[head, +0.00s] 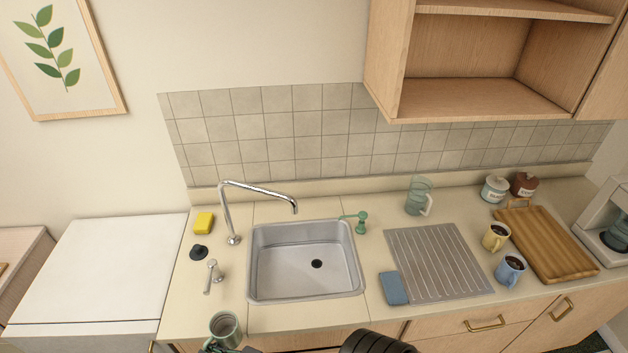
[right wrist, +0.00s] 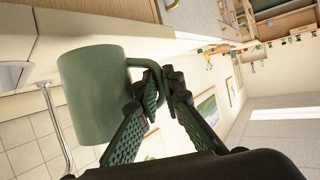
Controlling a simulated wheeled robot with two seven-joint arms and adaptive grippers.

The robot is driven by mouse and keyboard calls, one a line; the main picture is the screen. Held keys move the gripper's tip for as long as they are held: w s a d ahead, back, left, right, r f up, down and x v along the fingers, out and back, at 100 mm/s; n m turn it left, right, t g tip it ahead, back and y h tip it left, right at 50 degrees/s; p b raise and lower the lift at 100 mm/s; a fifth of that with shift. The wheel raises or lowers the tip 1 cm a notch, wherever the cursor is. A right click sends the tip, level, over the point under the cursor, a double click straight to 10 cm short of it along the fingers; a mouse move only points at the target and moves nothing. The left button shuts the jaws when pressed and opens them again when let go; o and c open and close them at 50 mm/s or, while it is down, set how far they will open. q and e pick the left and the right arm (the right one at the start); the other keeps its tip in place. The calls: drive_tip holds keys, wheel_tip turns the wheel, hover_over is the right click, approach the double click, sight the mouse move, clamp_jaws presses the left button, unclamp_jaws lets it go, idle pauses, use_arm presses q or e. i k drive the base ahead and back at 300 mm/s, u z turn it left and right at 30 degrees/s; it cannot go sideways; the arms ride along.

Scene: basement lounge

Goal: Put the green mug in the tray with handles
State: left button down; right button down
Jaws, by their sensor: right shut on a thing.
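The green mug (head: 225,326) is at the bottom of the head view, over the front edge of the counter left of the sink, its opening facing up. My right gripper (right wrist: 158,80) is shut on the mug's handle; the mug's body (right wrist: 92,95) fills the left of the right wrist view. In the head view only a small dark part of the right gripper (head: 220,348) shows below the mug. The wooden tray with handles (head: 552,247) lies on the counter at the far right, its surface looking bare. My left gripper is not in view.
A yellow mug (head: 495,236) and a blue mug (head: 510,269) stand left of the tray. The sink (head: 265,285), a blue cloth (head: 392,288), a ridged drainboard (head: 440,262) and a glass pitcher (head: 417,196) lie between. A coffee machine (head: 612,215) stands at the right edge.

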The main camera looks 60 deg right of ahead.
sight(536, 249)
drive_tip(key=u, duration=0.75)
drive_tip(key=k, duration=2.6)
drive_tip(key=z, duration=1.75)
